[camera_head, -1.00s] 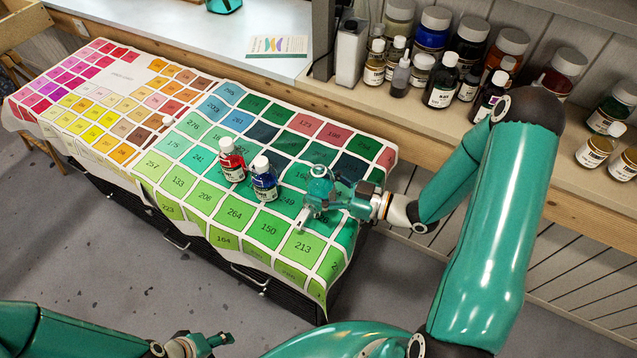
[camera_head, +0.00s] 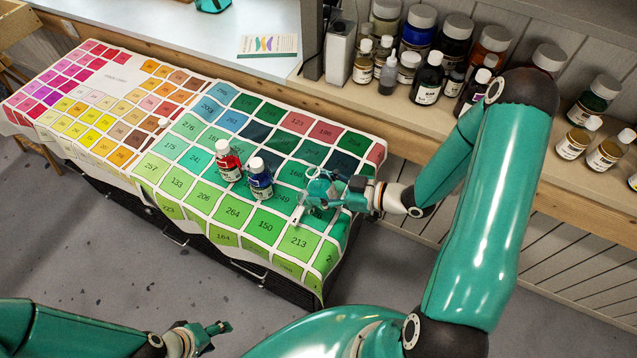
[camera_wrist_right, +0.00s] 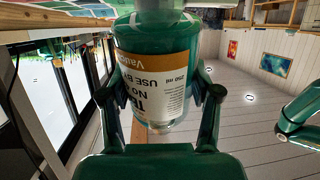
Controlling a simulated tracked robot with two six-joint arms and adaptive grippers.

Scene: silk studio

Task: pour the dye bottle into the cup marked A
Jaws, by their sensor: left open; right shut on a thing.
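My right gripper (camera_head: 322,190) is over the near right part of the colour-chart cloth. It is shut on a teal bottle, whose label reads upside down in the right wrist view (camera_wrist_right: 160,85), with a finger on each side. In the head view the gripper mostly hides this bottle, and its tilt is hard to tell. A small white piece (camera_head: 298,214) shows just left of the gripper; I cannot tell what it is. My left gripper (camera_head: 212,335) is open and empty at the bottom, away from the table. I cannot make out a cup marked A.
A red bottle (camera_head: 228,160) and a blue bottle (camera_head: 259,180), both white-capped, stand upright on the cloth (camera_head: 180,212), left of my right gripper. Several jars and bottles (camera_head: 428,80) line the back shelf. A small white object (camera_head: 163,123) is farther left; the cloth there is mostly clear.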

